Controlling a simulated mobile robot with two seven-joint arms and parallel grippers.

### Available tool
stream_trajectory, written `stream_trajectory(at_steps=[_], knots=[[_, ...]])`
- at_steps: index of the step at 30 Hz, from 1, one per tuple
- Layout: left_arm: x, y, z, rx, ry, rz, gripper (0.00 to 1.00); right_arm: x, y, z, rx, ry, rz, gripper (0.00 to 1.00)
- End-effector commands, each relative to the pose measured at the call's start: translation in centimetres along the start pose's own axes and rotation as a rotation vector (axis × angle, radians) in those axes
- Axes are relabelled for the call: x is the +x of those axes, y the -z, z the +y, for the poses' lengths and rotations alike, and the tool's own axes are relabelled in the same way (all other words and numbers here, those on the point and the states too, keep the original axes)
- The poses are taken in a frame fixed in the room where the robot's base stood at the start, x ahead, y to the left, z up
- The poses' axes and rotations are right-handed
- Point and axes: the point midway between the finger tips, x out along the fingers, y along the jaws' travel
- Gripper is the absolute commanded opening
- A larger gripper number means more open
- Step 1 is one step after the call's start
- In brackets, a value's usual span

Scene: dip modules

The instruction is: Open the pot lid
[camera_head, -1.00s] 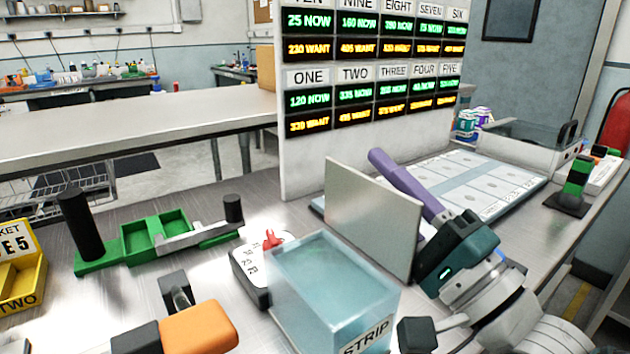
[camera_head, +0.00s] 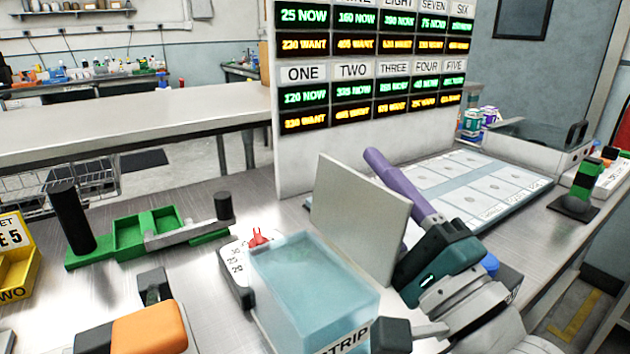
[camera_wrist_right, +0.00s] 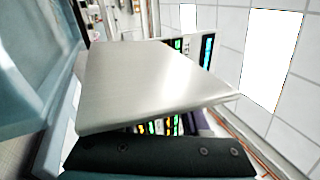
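The pot is a clear blue-tinted box (camera_head: 310,285) labelled STRIP on the counter. Its lid (camera_head: 360,215) is a flat grey plate standing raised at the box's right edge, leaning slightly to the right. The lid fills the middle of the right wrist view (camera_wrist_right: 150,85), with the pale blue box wall (camera_wrist_right: 35,60) at left.
A white dial box (camera_head: 236,268) with a red knob touches or nearly touches the pot's left side. A green fixture (camera_head: 150,232) stands farther left, beside a yellow bin (camera_head: 18,275). A display board (camera_head: 290,160) stands behind. A labelled mat (camera_head: 470,185) lies right of it.

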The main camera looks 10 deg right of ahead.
Motion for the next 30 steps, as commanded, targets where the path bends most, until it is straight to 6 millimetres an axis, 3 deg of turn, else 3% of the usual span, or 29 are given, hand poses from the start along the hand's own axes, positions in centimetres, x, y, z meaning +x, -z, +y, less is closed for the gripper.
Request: stream_trajectory(at_steps=[5,14,17,24,30], knots=[[0.0,0.0,0.1,-0.003,-0.002,0.001,0.80,0.0,0.0,0.0,0.000,0.001,-0.001,0.67],[0.0,0.0,0.1,-0.002,-0.002,0.001,0.80,-0.4,0.0,0.0,0.000,0.000,-0.001,0.67],[0.2,0.0,0.0,-0.002,-0.001,0.001,0.80,-1.6,0.0,0.1,0.002,-0.001,0.000,0.67],[0.8,-0.3,-0.1,0.003,0.003,0.000,0.80,-6.6,0.0,0.2,0.000,-0.004,-0.001,0.67],[1.2,-0.4,-0.1,0.007,0.006,-0.001,0.80,-9.3,0.0,0.1,0.001,-0.001,-0.001,0.67]])
